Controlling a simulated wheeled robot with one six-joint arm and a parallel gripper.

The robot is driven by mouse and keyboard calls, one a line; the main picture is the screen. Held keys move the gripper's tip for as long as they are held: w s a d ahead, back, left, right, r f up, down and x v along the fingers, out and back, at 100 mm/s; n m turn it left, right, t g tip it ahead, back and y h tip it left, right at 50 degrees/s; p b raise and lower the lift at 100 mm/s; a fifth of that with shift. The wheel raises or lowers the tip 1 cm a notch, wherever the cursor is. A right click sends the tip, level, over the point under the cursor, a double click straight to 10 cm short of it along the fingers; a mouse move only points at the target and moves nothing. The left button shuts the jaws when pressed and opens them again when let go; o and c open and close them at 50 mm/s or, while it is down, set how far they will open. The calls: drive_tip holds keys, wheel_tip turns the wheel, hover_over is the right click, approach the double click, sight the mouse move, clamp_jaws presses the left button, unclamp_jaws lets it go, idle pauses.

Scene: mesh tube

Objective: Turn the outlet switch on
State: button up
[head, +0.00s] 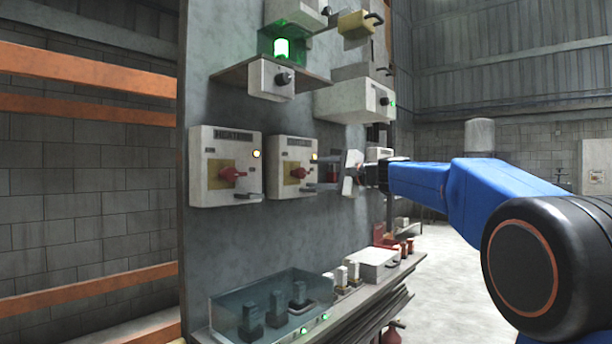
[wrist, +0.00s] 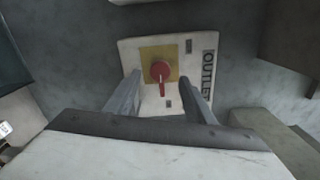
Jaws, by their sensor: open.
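The outlet switch box (head: 292,166) is off-white with a red rotary knob (head: 299,172) on a yellow plate. It hangs on the grey panel, right of a similar box. In the wrist view the box (wrist: 130,55) carries the word OUTLET, turned sideways, and its red knob (wrist: 160,71) points down in that picture. My gripper (head: 314,172) is open and empty in front of the box, its fingers pointing at it. In the wrist view the knob shows between the two fingertips (wrist: 160,82). I see no clear contact.
A similar switch box (head: 225,150) with a red knob and lit lamp is on the left. A shelf with a green lamp (head: 281,47) and a small knob box (head: 271,80) is above. A clear-covered tray (head: 225,315) and ledge items are below. Orange rails (head: 80,68) are far left.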

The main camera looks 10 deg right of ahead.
drive_tip(key=v, duration=1)
drive_tip(key=shift+s+d, duration=0.25)
drive_tip(key=shift+s, duration=0.05)
drive_tip(key=s+a+f+n+g+h, duration=0.25)
drive_tip(key=s+a+f, duration=0.25)
drive_tip(key=s+f, duration=0.5)
drive_tip(key=s+a+f+n+g+h, duration=0.1)
drive_tip(key=s+a+f+n+g, duration=0.3)
drive_tip(key=s+f, duration=0.6)
drive_tip(key=s+d+f+n+g+h, duration=0.1)
drive_tip(key=s+d+f+n+h, duration=0.2)
drive_tip(key=s+f, duration=0.8)
drive_tip(key=s+d+f+n+g+h, duration=0.2)
drive_tip(key=s+f+n+h, duration=0.2)
drive_tip(key=s+f, duration=0.8)
wheel_tip(320, 180, down, 5)
drive_tip(key=shift+d+r, duration=0.1)
drive_tip(key=shift+d, duration=0.3)
